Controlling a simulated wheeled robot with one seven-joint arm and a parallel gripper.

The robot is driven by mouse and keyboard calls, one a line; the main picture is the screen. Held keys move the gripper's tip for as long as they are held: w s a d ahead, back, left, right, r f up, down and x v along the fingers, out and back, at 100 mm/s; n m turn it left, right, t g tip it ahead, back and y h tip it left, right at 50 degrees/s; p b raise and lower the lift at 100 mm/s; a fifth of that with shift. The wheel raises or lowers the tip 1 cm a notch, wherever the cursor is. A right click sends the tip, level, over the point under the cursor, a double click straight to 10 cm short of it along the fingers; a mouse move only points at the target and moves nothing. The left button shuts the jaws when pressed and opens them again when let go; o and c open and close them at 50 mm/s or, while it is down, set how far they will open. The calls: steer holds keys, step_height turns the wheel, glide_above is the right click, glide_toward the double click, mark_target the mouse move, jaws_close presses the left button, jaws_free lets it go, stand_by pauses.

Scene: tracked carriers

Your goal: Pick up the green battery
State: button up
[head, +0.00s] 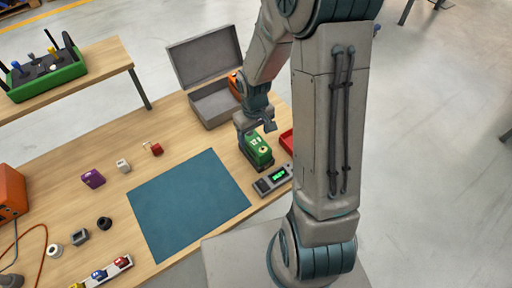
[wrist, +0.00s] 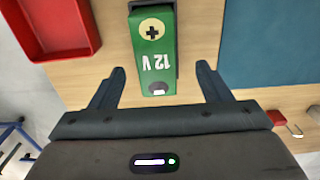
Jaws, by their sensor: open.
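The green battery (head: 258,152) stands on the wooden table to the right of the blue mat, partly hidden by my gripper in the head view. In the wrist view the green battery (wrist: 155,45) shows "12 V" and a yellow disc with a plus sign. My gripper (wrist: 160,85) is open, one finger to each side of the battery's near end, with visible gaps on both sides. In the head view my gripper (head: 256,124) is just above and behind the battery. I cannot tell its exact height over it.
A grey meter with a green display (head: 273,179) stands close in front of the battery. A red tray (head: 287,141) is to its right. An open grey box (head: 213,104) is behind. The blue mat (head: 188,205) is bare.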

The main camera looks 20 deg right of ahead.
mark_target(256, 141)
steer(key=shift+d+f+p, duration=0.15)
steer(key=shift+f+p, duration=0.1)
steer(key=shift+f, duration=0.9)
steer(key=shift+d+f+p, duration=0.15)
steer(key=shift+f+p, duration=0.05)
steer(key=shift+f, duration=0.95)
jaws_close()
